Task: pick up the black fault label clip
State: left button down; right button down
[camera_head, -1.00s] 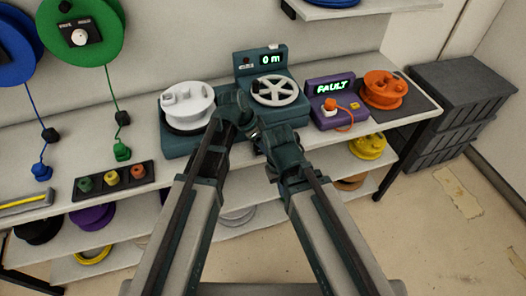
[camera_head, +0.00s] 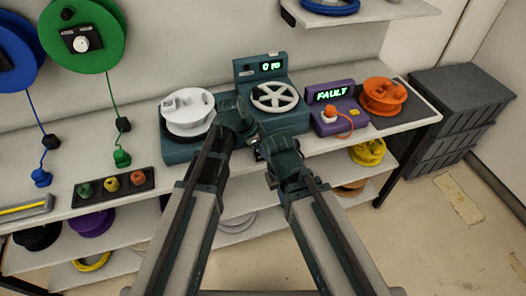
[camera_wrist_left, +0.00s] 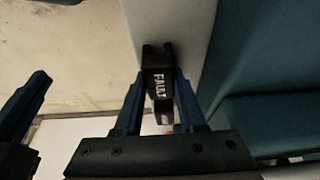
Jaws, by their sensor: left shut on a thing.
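The black fault label clip (camera_wrist_left: 158,62) with white FAULT lettering shows in the left wrist view, in front of the pale counter edge. My left gripper (camera_wrist_left: 160,92) is shut on it, a blue finger on each side. I cannot tell whether the clip still touches the counter edge. Part of a second blue-fingered gripper, my right one (camera_wrist_left: 26,106), shows at the left border of that view; its opening cannot be made out. In the head view my two forearms reach to the counter's front edge, and the clip and fingertips are hidden behind my wrists.
A teal winder (camera_head: 186,149) with a white reel (camera_head: 187,107) and spoked wheel (camera_head: 275,97) stands just behind my wrists. A purple FAULT box (camera_head: 337,112) and an orange reel (camera_head: 383,95) are to its right.

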pick_arm(q)
notch_tip(320, 180, up, 10)
jog(key=p, duration=1)
